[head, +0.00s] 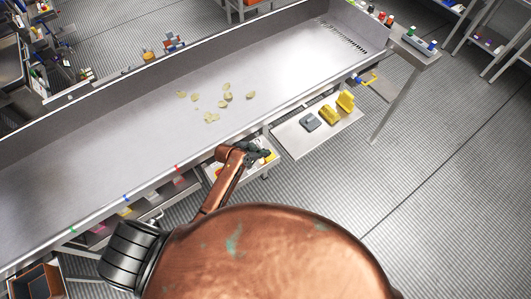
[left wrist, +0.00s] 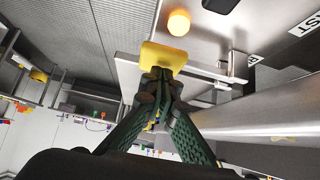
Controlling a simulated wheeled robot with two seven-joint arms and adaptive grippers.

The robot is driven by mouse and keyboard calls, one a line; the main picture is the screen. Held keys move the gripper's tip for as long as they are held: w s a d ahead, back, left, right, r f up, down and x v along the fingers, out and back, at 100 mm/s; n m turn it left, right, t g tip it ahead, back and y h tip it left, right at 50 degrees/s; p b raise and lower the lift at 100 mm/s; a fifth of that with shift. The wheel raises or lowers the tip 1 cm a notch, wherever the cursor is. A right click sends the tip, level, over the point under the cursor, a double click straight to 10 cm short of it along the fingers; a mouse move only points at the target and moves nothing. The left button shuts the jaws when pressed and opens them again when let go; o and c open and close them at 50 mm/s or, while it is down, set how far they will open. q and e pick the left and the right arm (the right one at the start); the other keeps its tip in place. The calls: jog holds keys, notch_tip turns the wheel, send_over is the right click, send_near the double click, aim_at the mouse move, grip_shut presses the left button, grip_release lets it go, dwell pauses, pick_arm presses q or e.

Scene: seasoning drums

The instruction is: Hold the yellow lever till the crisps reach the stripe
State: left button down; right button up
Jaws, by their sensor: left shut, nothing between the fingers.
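In the head view, several pale yellow crisps (head: 227,96) lie spread on the bare metal bed of the long trough (head: 90,150). Its near rim carries a red stripe (head: 178,168), a blue stripe (head: 126,197) and a green stripe (head: 72,230); the crisps lie up and to the right of all three. My left gripper (head: 265,154) is beside the near rim. In the left wrist view its fingers (left wrist: 163,73) are shut and empty, with the tips right at the yellow lever's (left wrist: 163,56) flat pad. They appear to touch it. My right gripper is not in view.
An amber lamp (left wrist: 178,22) glows beyond the lever. A side shelf (head: 285,140) holds two yellow objects (head: 328,114) and a grey one (head: 310,122). A yellow handle (head: 370,79) sticks out near the trough's right end.

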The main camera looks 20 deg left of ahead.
pick_arm(q)
jog(key=shift+s+d+f+m+t+y, duration=0.15)
jog(key=shift+f+t+y, duration=0.1)
jog(key=shift+f, duration=0.2)
jog(key=shift+s+d+f+m+t+y, duration=0.15)
jog(key=shift+f+y, duration=0.1)
jog(key=shift+f, duration=0.5)
jog(key=shift+s+f, duration=0.1)
jog(key=shift+f, duration=0.05)
